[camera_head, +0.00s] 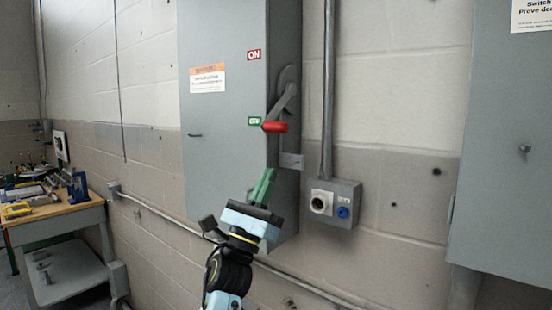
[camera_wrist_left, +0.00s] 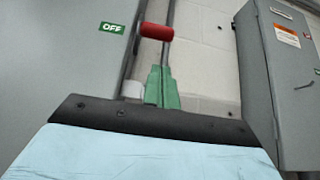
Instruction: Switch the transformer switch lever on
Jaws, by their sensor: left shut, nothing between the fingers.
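The switch lever (camera_head: 283,101) is on the right side of the grey switch box (camera_head: 222,150). Its red handle (camera_head: 274,127) points down-left, level with the green OFF label (camera_head: 254,121); the red ON label (camera_head: 254,55) is higher up. In the left wrist view the red handle (camera_wrist_left: 156,31) and OFF label (camera_wrist_left: 113,28) show above the fingers. My left gripper (camera_head: 264,180) is shut and empty, with green fingers pointing up, below the handle and apart from it. In the wrist view its fingertips (camera_wrist_left: 162,80) show just under the handle. My right gripper is not in view.
A small bracket (camera_head: 291,161) juts from the box's side below the handle. A socket box (camera_head: 334,202) with a conduit (camera_head: 328,90) is on the wall to the right. Another grey cabinet (camera_head: 505,170) stands far right. A workbench (camera_head: 55,215) with tools is at the left.

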